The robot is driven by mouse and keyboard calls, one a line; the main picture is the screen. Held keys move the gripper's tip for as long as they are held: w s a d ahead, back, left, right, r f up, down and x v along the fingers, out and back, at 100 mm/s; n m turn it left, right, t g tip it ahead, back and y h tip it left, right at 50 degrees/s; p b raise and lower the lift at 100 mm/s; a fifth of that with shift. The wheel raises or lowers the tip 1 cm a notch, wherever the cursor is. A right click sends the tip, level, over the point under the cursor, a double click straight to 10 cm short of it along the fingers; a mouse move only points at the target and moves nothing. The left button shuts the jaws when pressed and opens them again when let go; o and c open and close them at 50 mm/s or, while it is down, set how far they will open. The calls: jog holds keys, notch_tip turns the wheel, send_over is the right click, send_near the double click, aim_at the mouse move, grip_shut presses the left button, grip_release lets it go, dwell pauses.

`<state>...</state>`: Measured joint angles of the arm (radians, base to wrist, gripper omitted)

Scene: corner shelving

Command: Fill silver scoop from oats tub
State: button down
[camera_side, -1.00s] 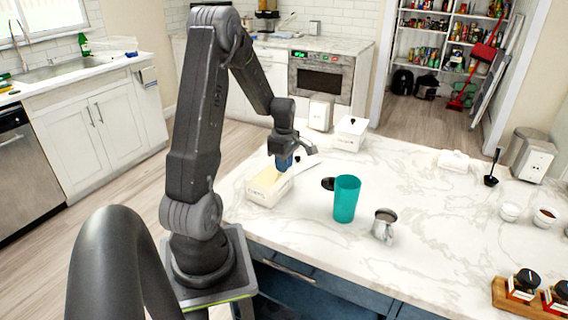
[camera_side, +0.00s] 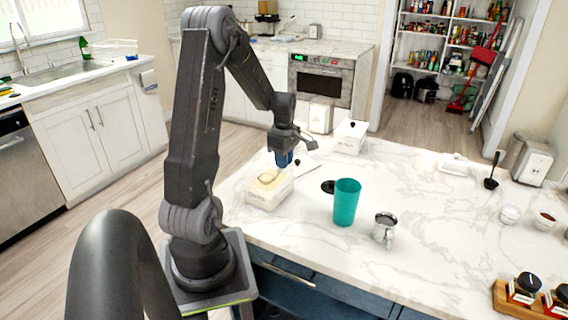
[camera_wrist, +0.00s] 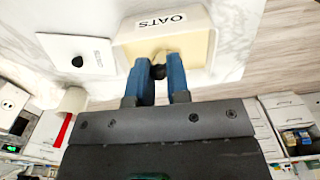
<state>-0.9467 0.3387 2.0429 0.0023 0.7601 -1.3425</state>
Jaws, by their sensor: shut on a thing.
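The white oats tub (camera_side: 262,197), labelled OATS in the wrist view (camera_wrist: 125,50), stands open on the marble counter with pale oats inside. My gripper (camera_side: 285,161) is just above the tub's far right rim. In the wrist view my blue fingers (camera_wrist: 157,70) are closed on a dark, rounded handle end, which I take to be the silver scoop's. The scoop's rounded bowl (camera_side: 268,176) shows at the tub's opening, pale inside. I cannot tell whether it touches the oats or how full it is.
A white lid with a black knob (camera_wrist: 78,60) lies beside the tub. A teal cup (camera_side: 346,203) and a metal pitcher (camera_side: 384,230) stand to the right. A white lidded canister (camera_side: 350,137) is behind.

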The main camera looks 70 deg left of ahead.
jog(key=shift+r, duration=3.1)
